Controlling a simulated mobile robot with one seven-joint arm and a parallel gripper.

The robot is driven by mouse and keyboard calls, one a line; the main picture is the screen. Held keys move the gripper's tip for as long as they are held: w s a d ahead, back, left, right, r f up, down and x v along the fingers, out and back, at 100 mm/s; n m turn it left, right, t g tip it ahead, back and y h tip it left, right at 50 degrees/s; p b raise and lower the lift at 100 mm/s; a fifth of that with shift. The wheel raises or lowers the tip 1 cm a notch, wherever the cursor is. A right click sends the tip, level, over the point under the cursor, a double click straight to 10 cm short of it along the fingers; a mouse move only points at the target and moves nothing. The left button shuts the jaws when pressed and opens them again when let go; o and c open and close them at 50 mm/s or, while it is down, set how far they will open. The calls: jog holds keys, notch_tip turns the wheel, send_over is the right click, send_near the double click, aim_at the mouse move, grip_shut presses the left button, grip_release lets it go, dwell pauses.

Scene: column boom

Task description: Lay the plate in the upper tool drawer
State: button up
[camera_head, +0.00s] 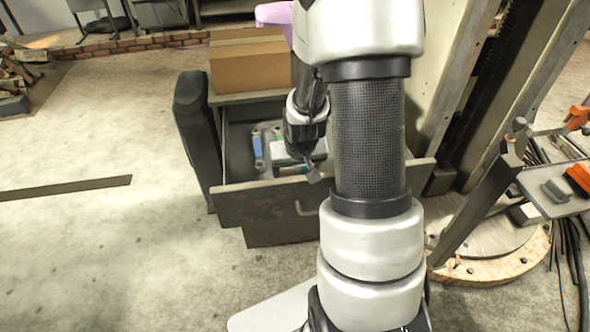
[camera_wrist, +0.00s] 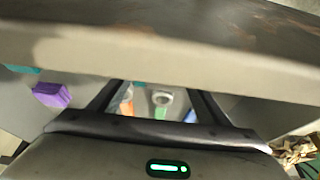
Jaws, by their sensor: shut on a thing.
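The upper tool drawer (camera_head: 258,206) is pulled open. Its worn dark front and handle face me, and small tools lie inside. My gripper (camera_head: 312,176) points down over the drawer, close behind the front panel. A small grey piece shows at its tip, but I cannot clearly tell the plate from the fingers. In the wrist view, my gripper (camera_wrist: 153,88) has its two fingers apart, with their tips running behind a pale edge. That edge looks like the drawer front's rim (camera_wrist: 150,55). The plate's outline is hidden or too small to make out.
In the drawer lie a blue tool (camera_head: 257,148) and a purple block (camera_wrist: 50,95). A cardboard box (camera_head: 249,62) stands on the cabinet top behind. A dark upright (camera_head: 194,130) stands at the cabinet's left. A tray with orange clamps (camera_head: 560,190) is at right. The left floor is open.

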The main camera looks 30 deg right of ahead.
jog(key=shift+f, duration=0.2)
jog(key=o, duration=1.5)
jog(key=shift+r, duration=0.1)
jog(key=shift+r, duration=0.1)
jog(key=shift+r, duration=0.25)
jog(key=p+v, duration=0.2)
jog(key=v, duration=0.9)
jog(key=shift+s+a+r+p, duration=0.1)
jog(key=shift+s+r+p, duration=0.05)
jog(key=shift+r+p, duration=0.2)
